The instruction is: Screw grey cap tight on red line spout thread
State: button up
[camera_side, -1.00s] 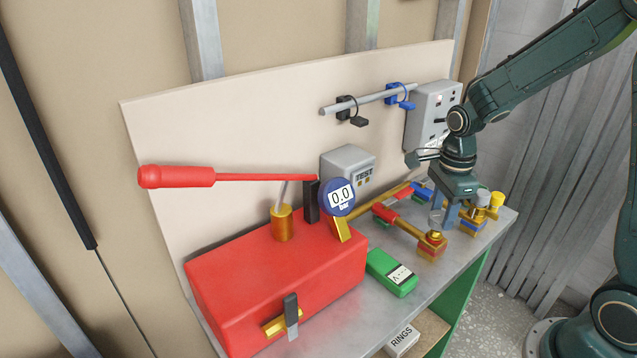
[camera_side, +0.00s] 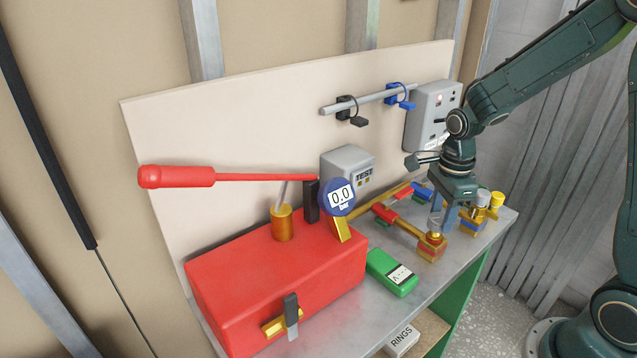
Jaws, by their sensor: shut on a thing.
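The red line is a brass pipe with a red sleeve (camera_side: 385,213). It ends in a red-banded brass spout block (camera_side: 430,251) near the bench's front edge. My gripper (camera_side: 437,232) points down over the top of this spout, its fingers on either side of it. It is shut on a small piece that seems to be the grey cap, mostly hidden between the fingers. I cannot tell whether the cap sits on the thread or how far down it is.
A blue-banded brass block (camera_side: 472,225), a grey-topped piece (camera_side: 483,198) and a yellow-topped piece (camera_side: 497,199) stand close right of my gripper. A green meter (camera_side: 388,270), red pump box (camera_side: 260,285) and round gauge (camera_side: 337,197) are to the left. A grey bench strip (camera_side: 440,285) is clear.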

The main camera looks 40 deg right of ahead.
aim_at(442, 217)
jog(key=shift+f, duration=0.8)
jog(key=o, duration=1)
jog(key=shift+r, duration=0.1)
notch_tip(442, 217, up, 14)
jog(key=shift+f, duration=0.2)
jog(key=shift+o, duration=0.3)
